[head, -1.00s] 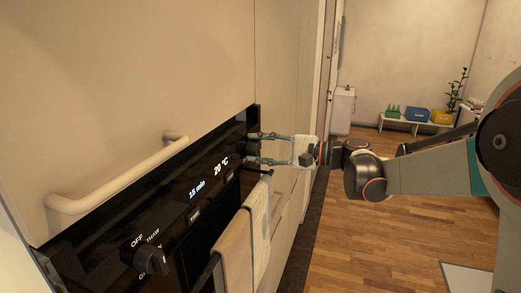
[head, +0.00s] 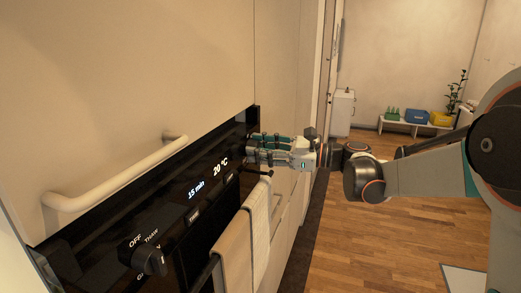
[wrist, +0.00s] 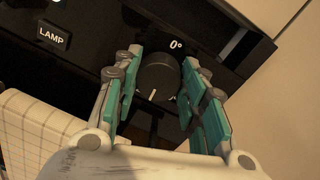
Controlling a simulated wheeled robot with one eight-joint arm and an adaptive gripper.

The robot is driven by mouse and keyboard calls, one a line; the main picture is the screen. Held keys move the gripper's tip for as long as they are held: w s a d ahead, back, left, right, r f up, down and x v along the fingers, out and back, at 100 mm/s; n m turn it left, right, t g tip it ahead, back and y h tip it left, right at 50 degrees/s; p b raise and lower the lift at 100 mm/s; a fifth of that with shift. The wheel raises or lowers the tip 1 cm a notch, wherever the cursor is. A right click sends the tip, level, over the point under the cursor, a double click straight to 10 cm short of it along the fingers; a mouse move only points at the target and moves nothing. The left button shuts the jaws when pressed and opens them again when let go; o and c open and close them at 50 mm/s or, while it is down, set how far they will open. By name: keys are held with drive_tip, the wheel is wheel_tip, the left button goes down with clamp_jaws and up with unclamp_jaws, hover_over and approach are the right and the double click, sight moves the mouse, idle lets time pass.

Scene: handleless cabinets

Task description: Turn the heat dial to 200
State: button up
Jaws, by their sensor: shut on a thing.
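The heat dial (wrist: 157,77) is a round black knob on the black oven panel, with a "0°" mark above it in the wrist view. A pale line shows on its lower part. My gripper (wrist: 163,66) has its teal-padded fingers on either side of the dial, shut on it. In the head view my gripper (head: 252,149) reaches the right end of the panel from the right, and its fingers hide the dial. The oven display (head: 221,166) reads 20 °C and 15 min.
A mode knob (head: 150,261) with "OFF" above it is at the panel's near left end. A light towel (head: 259,228) hangs below the dial. A long bar handle (head: 115,181) juts out above the panel. A "LAMP" button (wrist: 52,35) lies left of the dial.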

drive_tip(key=shift+m, duration=0.5)
drive_tip(key=o, duration=1.1)
drive_tip(key=shift+f, duration=0.1)
drive_tip(key=v, duration=1.2)
